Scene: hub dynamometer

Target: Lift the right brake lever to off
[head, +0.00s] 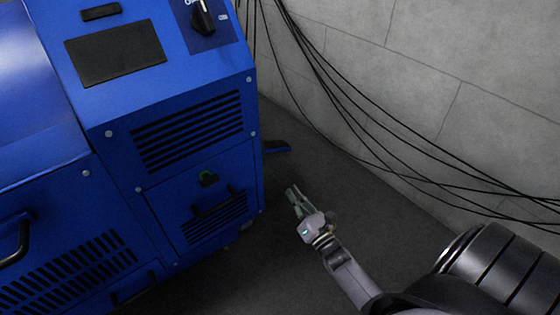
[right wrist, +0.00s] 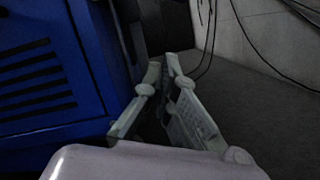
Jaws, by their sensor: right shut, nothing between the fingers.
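The blue dynamometer cabinet (head: 200,130) fills the left of the head view. A short blue bar with a dark end (head: 278,147) sticks out low behind its right edge; it may be the right brake lever, but I cannot tell for sure. My right gripper (head: 292,190) is shut and empty, to the right of the cabinet and apart from it, below the bar in the picture. In the right wrist view its fingertips (right wrist: 163,60) come together beside the blue cabinet side (right wrist: 50,70). No lever shows clearly there. My left gripper is out of view.
Several black cables (head: 370,110) hang along the grey wall (head: 450,60) behind. The dark floor (head: 300,250) between cabinet and wall looks clear.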

